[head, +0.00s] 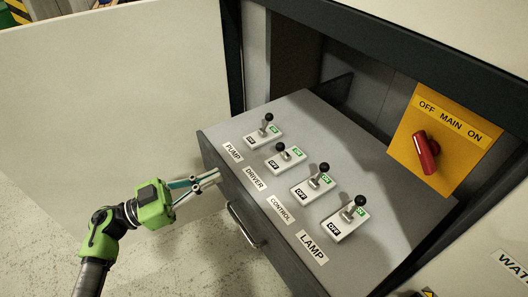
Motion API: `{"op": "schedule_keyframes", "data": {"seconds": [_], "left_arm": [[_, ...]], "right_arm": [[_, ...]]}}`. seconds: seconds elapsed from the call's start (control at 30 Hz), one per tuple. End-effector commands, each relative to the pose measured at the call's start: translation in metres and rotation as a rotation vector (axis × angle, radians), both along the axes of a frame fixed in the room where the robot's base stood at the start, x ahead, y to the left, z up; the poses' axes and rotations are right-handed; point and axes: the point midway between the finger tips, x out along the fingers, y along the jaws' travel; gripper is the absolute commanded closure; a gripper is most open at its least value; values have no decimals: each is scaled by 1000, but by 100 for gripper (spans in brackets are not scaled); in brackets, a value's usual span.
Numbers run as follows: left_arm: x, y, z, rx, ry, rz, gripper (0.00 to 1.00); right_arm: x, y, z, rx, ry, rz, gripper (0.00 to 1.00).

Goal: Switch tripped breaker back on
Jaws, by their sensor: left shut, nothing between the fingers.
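Four-switch console top (325,130) carries a row of black-knobbed levers. The PUMP lever (267,123), CONTROL lever (318,176) and LAMP lever (354,208) lean toward their green ON labels. The DRIVER lever (284,149) leans the other way, toward its black OFF label, with its ON label uncovered. My left gripper (215,176) is shut and empty. Its fingertips are at the console's front left side, close to the front edge and short of the DRIVER label; whether they touch it I cannot tell. My right gripper is out of view.
A red main switch handle (426,153) sits on a yellow plate (460,130) at the right. A dark metal handle (245,226) sticks out from the console front. The cabinet's dark frame (400,32) borders the opening above. Floor at the lower left is clear.

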Motion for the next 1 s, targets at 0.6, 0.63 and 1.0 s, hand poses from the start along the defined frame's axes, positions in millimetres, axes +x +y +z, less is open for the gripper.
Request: {"op": "schedule_keyframes", "data": {"seconds": [0.6,0.63,1.0], "left_arm": [[44,-104,25,-5,0,0,100],[46,-107,26,-6,1,-1,100],[52,-122,26,-1,1,1,100]], "right_arm": [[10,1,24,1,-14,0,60],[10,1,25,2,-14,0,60],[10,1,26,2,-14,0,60]]}}
